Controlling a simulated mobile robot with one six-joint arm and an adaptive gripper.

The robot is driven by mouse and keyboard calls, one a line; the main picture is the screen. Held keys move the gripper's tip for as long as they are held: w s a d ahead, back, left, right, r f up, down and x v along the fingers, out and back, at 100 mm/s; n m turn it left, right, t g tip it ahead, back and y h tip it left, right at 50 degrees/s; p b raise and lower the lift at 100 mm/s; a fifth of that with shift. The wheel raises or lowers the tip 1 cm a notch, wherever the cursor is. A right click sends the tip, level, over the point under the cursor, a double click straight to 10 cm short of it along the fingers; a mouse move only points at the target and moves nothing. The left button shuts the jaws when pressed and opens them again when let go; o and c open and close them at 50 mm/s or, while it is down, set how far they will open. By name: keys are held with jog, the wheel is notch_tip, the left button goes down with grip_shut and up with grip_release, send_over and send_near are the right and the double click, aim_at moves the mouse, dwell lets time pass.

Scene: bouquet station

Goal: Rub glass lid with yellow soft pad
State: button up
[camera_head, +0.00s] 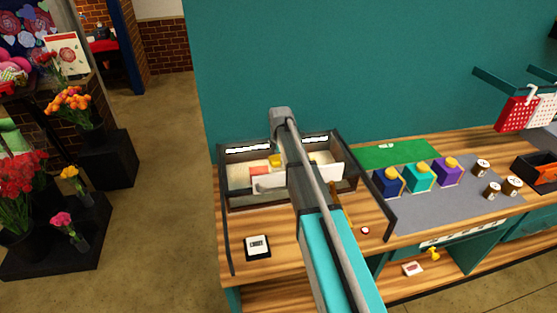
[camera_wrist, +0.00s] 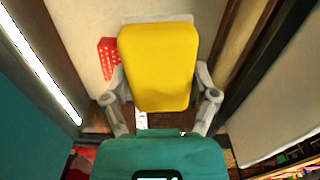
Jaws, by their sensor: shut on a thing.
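In the wrist view my gripper (camera_wrist: 165,100) is shut on the yellow soft pad (camera_wrist: 158,62), one grey finger on each side of its lower half. The pad stands out past the fingertips, with a pale surface behind it. In the head view a small yellow patch (camera_head: 275,160), apparently the pad, shows inside a dark-framed open-topped case (camera_head: 233,201) on the wooden counter. My arm reaches over the case and hides part of it. I cannot make out a glass lid clearly, nor whether the pad touches one.
A red piece (camera_wrist: 107,58) lies beside the pad, and dark case walls (camera_wrist: 240,50) stand close on the right. On the counter are a small black-framed card (camera_head: 257,246), a blue block (camera_head: 388,183), a teal block (camera_head: 419,178) and a purple block (camera_head: 447,173). A teal wall stands behind.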

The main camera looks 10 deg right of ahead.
jog(key=shift+d, duration=0.2)
jog(key=shift+d+f, duration=0.1)
jog(key=shift+d, duration=1.5)
jog(key=shift+d, duration=0.15)
jog(key=shift+d, duration=1.55)
jog(key=shift+d, duration=0.15)
jog(key=shift+d, duration=1.6)
